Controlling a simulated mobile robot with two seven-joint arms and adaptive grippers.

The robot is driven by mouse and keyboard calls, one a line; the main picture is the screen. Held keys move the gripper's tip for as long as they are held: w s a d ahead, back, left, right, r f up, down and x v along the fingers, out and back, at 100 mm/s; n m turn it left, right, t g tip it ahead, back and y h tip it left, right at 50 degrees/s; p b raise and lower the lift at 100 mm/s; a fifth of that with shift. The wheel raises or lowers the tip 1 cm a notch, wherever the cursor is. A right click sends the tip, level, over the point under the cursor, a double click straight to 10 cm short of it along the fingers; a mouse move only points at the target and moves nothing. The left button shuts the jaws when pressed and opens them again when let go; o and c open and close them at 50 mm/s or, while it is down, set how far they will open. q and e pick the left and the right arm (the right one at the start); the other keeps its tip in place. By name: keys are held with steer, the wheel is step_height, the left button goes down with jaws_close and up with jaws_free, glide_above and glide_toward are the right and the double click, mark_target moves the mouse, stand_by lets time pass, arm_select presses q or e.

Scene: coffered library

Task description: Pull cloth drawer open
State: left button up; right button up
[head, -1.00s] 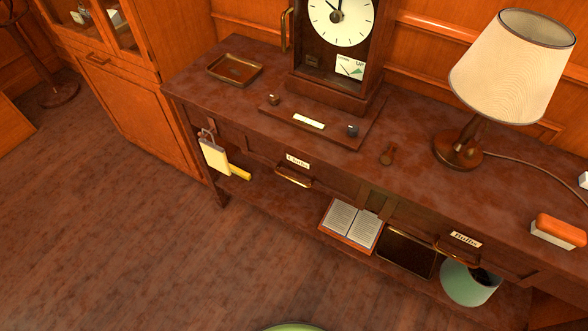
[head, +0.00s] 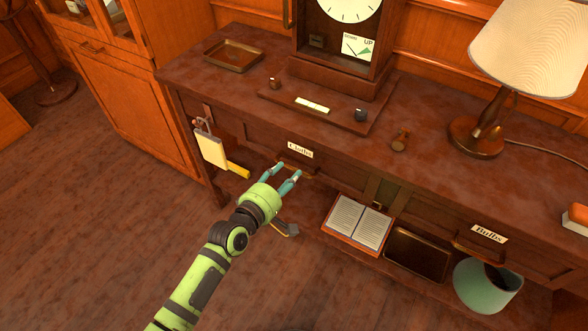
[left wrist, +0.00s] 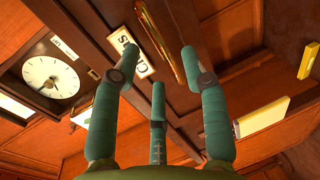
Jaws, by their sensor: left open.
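The cloth drawer (head: 328,171) is in the front of the dark wooden desk, under a white label (head: 300,150) that reads "Cloths". Its front looks flush with the desk. My left gripper (head: 288,170) is open at the drawer's brass handle and partly covers it in the head view. In the left wrist view, the brass handle (left wrist: 166,38) lies ahead of the spread, empty fingers (left wrist: 159,60), beside the label (left wrist: 132,54). I cannot tell whether a fingertip touches the handle. My right gripper is not in view.
A notepad (head: 211,148) hangs left of the drawer. An open book (head: 358,222), a dark tray (head: 417,254) and a green bin (head: 486,286) are below, right. The "Bulbs" drawer's label (head: 489,234) is at right. A clock (head: 335,60) and lamp (head: 478,135) stand on top.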

mark_target(293, 169)
arm_select(q)
steer(key=x, duration=0.4)
steer(key=shift+f, duration=0.1)
steer(key=shift+w+d+b, duration=0.15)
steer(key=shift+w+b, duration=0.05)
steer(key=shift+b, duration=0.1)
steer(key=shift+w, duration=0.1)
steer(key=c, duration=0.9)
jaws_close()
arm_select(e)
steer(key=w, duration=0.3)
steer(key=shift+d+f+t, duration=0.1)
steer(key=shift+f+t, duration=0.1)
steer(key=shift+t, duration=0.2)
